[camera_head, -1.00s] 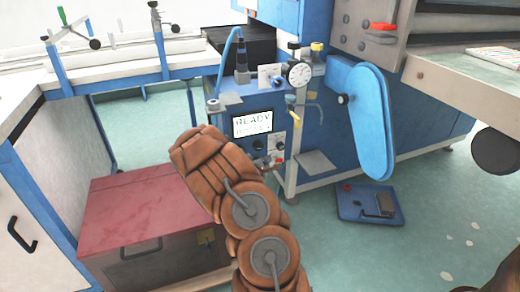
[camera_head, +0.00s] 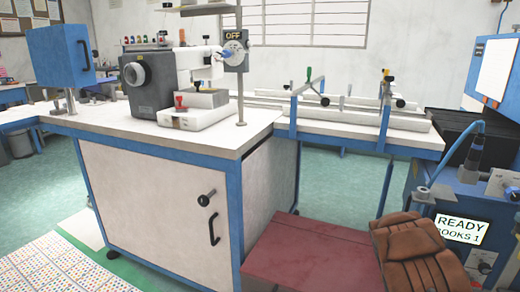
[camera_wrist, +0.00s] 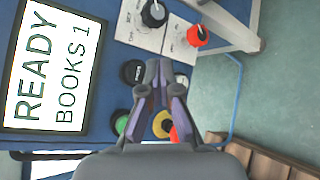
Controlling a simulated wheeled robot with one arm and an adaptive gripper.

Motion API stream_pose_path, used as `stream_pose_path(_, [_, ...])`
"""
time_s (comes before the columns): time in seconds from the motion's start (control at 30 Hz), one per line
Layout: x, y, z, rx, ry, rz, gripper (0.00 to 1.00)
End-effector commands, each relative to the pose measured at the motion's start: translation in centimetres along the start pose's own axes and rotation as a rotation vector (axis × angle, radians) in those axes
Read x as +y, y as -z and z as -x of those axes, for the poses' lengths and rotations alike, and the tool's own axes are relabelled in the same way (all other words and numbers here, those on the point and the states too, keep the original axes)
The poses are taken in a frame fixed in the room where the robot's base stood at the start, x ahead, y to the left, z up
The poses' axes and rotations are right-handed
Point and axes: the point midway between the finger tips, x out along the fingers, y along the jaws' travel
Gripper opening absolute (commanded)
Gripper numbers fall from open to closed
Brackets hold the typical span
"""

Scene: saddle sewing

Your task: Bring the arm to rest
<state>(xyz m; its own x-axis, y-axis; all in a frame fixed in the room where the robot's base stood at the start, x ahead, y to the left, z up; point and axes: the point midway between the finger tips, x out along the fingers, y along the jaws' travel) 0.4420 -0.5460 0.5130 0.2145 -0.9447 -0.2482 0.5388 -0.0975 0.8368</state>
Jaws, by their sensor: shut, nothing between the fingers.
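My gripper (camera_wrist: 160,78) is at the middle of the wrist view, with its fingers together and nothing between them. Behind it is the blue control panel with a knob and several coloured buttons. The panel's display (camera_wrist: 48,70) reads READY BOOKS 1, and it also shows at the right of the head view (camera_head: 460,229). I cannot tell whether the fingertips touch the panel.
A white-topped workbench (camera_head: 150,128) carries a sewing machine (camera_head: 150,85) and a switch box (camera_head: 236,50) marked OFF. A rail table (camera_head: 360,128) stands behind the chest. Green floor is open at the left.

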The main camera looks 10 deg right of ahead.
Motion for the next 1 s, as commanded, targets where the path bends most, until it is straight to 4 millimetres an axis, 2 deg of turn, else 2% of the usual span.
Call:
stream_pose_path(0.03, [1.5,0.0,0.8,0.019,0.008,-0.027,0.0])
stream_pose_path(0.17, [5.2,0.9,3.5,0.104,0.065,-0.138,0.0])
stream_pose_path(0.3, [9.1,2.1,7.7,0.207,0.157,-0.276,0.0])
stream_pose_path(0.47, [12.8,3.3,13.5,0.313,0.287,-0.41,0.0])
stream_pose_path(0.73, [17.8,3.7,25.0,0.445,0.543,-0.586,0.0])
stream_pose_path(0.87, [19.7,3.0,31.1,0.485,0.677,-0.642,0.0])
stream_pose_path(1.0, [21.2,1.5,37.8,0.505,0.822,-0.68,0.0])
